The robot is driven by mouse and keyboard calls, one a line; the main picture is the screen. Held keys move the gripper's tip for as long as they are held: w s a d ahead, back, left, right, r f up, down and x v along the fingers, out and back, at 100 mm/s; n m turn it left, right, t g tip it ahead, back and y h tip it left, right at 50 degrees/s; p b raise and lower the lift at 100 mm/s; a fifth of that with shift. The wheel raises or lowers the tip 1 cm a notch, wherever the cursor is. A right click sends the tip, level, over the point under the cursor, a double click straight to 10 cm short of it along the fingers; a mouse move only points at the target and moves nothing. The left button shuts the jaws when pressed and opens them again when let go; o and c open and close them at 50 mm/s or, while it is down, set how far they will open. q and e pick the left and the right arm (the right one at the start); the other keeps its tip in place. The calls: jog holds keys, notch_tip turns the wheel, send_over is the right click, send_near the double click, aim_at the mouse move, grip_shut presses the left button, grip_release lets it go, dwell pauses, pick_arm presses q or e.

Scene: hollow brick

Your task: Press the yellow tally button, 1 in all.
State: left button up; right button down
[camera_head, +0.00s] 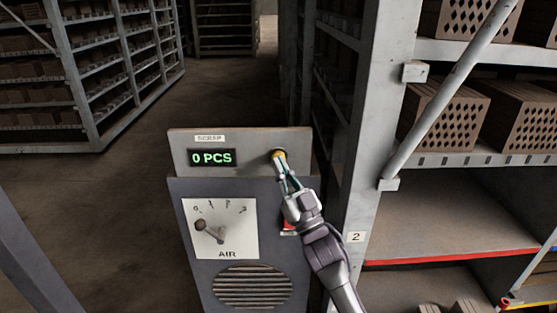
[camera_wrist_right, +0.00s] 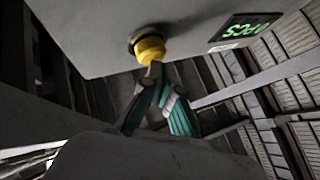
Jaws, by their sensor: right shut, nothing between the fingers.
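The yellow tally button (camera_head: 279,154) is on the upper right of the grey console's sloped top panel. It shows larger in the right wrist view (camera_wrist_right: 150,49), a yellow cap in a dark ring. My right gripper (camera_head: 281,162) is shut and empty, its fingertips at the button. In the right wrist view the fingertips (camera_wrist_right: 155,70) overlap the lower edge of the cap; whether they touch it I cannot tell. The display (camera_head: 212,158) beside the button reads "0 PCS", under a "SCRAP" label. My left gripper is not in view.
Below the panel, the console has an AIR dial (camera_head: 222,229) with a lever, a vent grille (camera_head: 251,287) and a red part (camera_head: 289,226) partly behind my right arm. A shelf rack with hollow bricks (camera_head: 443,115) stands close on the right. Open floor (camera_head: 135,190) lies to the left.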

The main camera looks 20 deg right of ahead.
jog(key=shift+w+d, duration=0.1)
jog(key=shift+w, duration=0.3)
jog(key=shift+s, duration=0.1)
dwell(0.5)
jog(key=shift+s+a, duration=0.25)
jog(key=shift+s, duration=0.6)
jog(key=s+p, duration=0.1)
jog(key=s, duration=0.1)
jog(key=s+a+p, duration=0.1)
jog(key=s, duration=0.1)
jog(key=shift+s+a, duration=0.2)
jog(key=shift+s, duration=0.15)
jog(key=shift+f, duration=0.1)
